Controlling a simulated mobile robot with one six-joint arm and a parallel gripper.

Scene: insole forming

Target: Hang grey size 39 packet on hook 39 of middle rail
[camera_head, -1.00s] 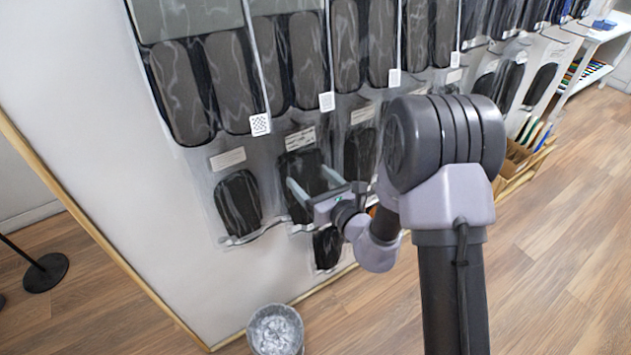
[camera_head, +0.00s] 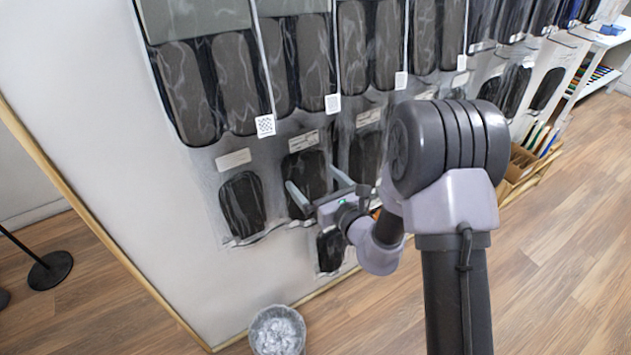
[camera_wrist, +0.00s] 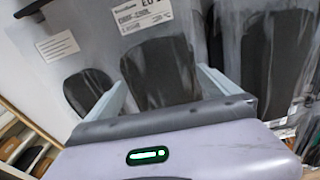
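My gripper (camera_head: 318,190) is in front of the wall display, its two pale fingers spread apart. A clear packet with a dark grey insole (camera_head: 307,172) and a white label hangs directly in front of it. The same packet fills the middle of the wrist view (camera_wrist: 160,72), between and beyond the fingers (camera_wrist: 162,92); its label reads "EU", but the number is cut off. No grip on the packet shows. Contact between fingers and packet cannot be told. The hook numbers are not readable, and the rail behind the packets is mostly hidden.
Another dark insole packet (camera_head: 243,205) hangs to the left, and one (camera_head: 366,154) hangs to the right, close to my arm. A smaller packet (camera_head: 330,250) hangs below. Larger packets (camera_head: 190,95) line the row above. A waste bin (camera_head: 277,331) stands on the floor below.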

